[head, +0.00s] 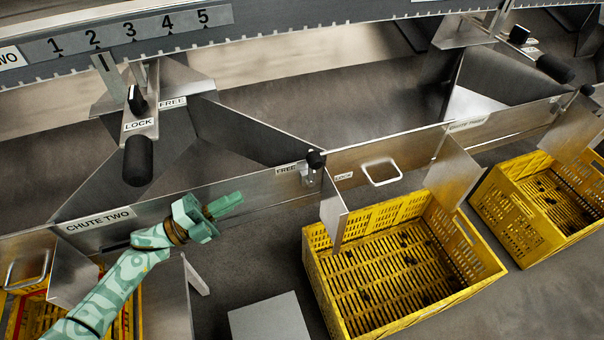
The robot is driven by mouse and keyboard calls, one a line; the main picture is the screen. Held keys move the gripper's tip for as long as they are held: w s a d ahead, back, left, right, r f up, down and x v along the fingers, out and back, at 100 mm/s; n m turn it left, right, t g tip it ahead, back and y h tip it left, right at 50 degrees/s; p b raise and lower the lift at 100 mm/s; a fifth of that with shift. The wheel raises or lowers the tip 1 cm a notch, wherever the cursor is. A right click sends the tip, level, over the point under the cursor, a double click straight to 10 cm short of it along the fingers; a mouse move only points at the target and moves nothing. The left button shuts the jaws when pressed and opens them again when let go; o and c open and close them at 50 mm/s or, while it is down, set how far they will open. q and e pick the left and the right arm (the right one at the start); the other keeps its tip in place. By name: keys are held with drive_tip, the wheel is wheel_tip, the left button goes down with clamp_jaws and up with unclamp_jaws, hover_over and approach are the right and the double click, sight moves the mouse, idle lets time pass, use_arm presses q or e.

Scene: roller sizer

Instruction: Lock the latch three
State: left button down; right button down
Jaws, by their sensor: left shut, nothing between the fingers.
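A small latch with a black knob (316,159) stands on the metal chute front, between a FREE label (287,169) on its left and a smaller label (343,176), hard to read, on its right. The knob points roughly upward; I cannot tell whether it is locked. No number on this latch is readable. My left gripper (229,203) is shut and empty, in front of the chute panel, left of the latch and apart from it. Another black knob (587,90) shows at the far right. My right gripper is not in view.
A CHUTE TWO sign (98,219) is on the left panel. A black-handled lever (138,160) with LOCK and FREE labels stands behind it, below a numbered scale (130,34). A gate handle (382,184) is right of the latch. Yellow crates (400,322) (567,245) stand below. A grey block (268,320) is on the floor.

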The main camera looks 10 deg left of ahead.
use_arm(q)
drive_tip(key=shift+w+d+r+m+g+h, duration=0.1)
drive_tip(key=shift+d+r+m+g+h, duration=0.15)
drive_tip(key=shift+r+m+g+h, duration=0.3)
drive_tip(key=shift+d+r+m+g+h, duration=0.2)
drive_tip(key=shift+r+m+g+h, duration=0.15)
drive_tip(key=shift+m, duration=0.4)
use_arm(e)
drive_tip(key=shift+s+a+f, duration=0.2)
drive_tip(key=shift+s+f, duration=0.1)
